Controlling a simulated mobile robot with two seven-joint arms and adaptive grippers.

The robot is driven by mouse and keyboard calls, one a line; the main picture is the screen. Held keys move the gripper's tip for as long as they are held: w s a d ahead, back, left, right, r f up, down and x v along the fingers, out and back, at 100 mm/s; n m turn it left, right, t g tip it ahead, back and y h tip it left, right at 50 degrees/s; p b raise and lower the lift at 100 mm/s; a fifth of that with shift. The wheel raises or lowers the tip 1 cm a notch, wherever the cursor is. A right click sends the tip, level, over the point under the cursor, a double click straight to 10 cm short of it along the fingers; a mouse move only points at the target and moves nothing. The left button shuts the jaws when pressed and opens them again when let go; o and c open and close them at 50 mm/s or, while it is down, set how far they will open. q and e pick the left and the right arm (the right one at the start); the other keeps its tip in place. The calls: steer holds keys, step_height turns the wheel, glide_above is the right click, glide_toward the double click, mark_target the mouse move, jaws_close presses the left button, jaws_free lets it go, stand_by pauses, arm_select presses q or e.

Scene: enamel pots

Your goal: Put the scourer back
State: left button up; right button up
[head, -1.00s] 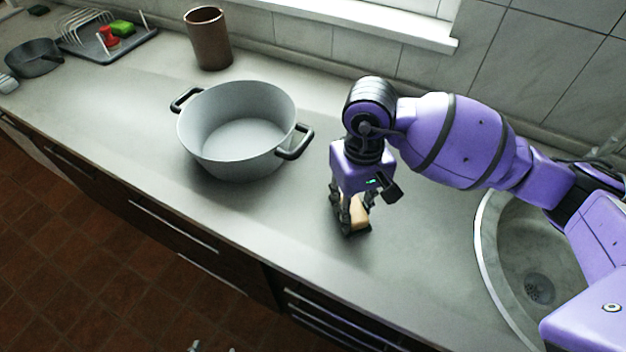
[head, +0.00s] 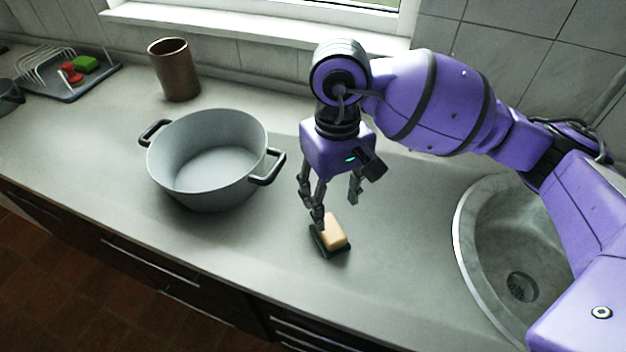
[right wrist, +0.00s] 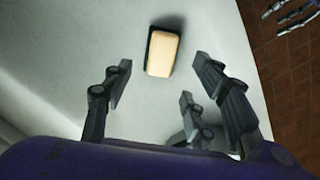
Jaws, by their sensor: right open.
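The scourer (head: 334,232), a beige block with a dark green side underneath, lies flat on the grey worktop between the pot and the sink. My right gripper (head: 333,203) is open and empty above it, slightly toward the wall; one finger overlaps the scourer's edge in the head view. In the right wrist view the scourer (right wrist: 162,54) lies beyond the spread fingertips of the right gripper (right wrist: 165,80), clear of them. Grey fingers, seemingly my left gripper (right wrist: 296,17), show at the top right of that view, partly cut off; the head view does not show them.
A grey two-handled pot (head: 210,160) stands left of the scourer. A brown cup (head: 175,70) stands by the wall. A dish rack tray (head: 70,92) at the far left bears a green block (head: 86,64) and a red item (head: 70,73). A round sink (head: 465,240) is at right.

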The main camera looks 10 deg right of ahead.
steer(key=shift+w+r, duration=0.15)
steer(key=shift+r, duration=1.65)
